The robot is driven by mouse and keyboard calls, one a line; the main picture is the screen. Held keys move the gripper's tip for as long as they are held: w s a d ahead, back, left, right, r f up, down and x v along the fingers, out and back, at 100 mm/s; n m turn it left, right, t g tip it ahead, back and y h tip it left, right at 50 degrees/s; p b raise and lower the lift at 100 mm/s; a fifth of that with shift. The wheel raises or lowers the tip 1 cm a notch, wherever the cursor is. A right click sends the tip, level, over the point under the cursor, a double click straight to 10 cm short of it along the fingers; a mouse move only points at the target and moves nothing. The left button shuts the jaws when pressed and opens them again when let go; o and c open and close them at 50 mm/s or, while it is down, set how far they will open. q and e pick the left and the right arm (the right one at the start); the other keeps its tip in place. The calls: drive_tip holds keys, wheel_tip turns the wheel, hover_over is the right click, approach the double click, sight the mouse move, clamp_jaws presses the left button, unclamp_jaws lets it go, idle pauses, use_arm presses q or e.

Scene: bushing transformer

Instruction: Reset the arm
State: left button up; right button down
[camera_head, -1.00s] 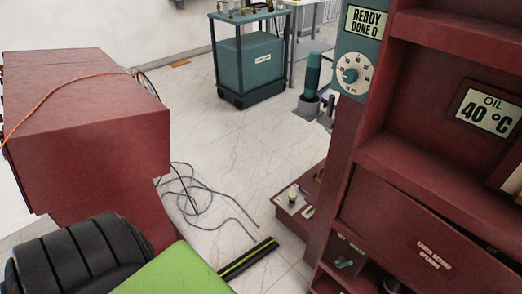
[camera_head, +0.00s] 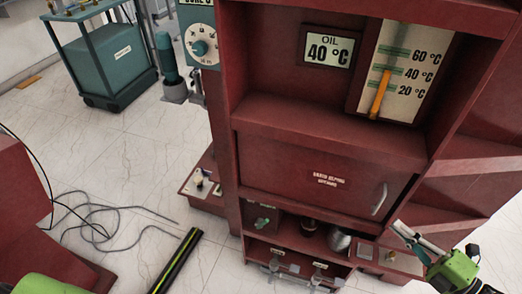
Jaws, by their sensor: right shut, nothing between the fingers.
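My right gripper (camera_head: 410,238) shows at the lower right, with its green arm part behind it. Its pale fingers are shut and hold nothing. They are close to the right edge of the red cabinet, below and right of the curved door handle (camera_head: 379,199); I cannot tell whether they touch the cabinet.
The red cabinet (camera_head: 290,165) fills the right, with an oil display (camera_head: 327,48) reading 40 °C and a gauge (camera_head: 390,75). Small items stand on its low shelf. A teal cart (camera_head: 112,65) is at the back left. Black cables (camera_head: 100,212) lie on the floor.

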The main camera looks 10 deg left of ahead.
drive_tip(key=v, duration=0.9)
drive_tip(key=shift+a, duration=0.1)
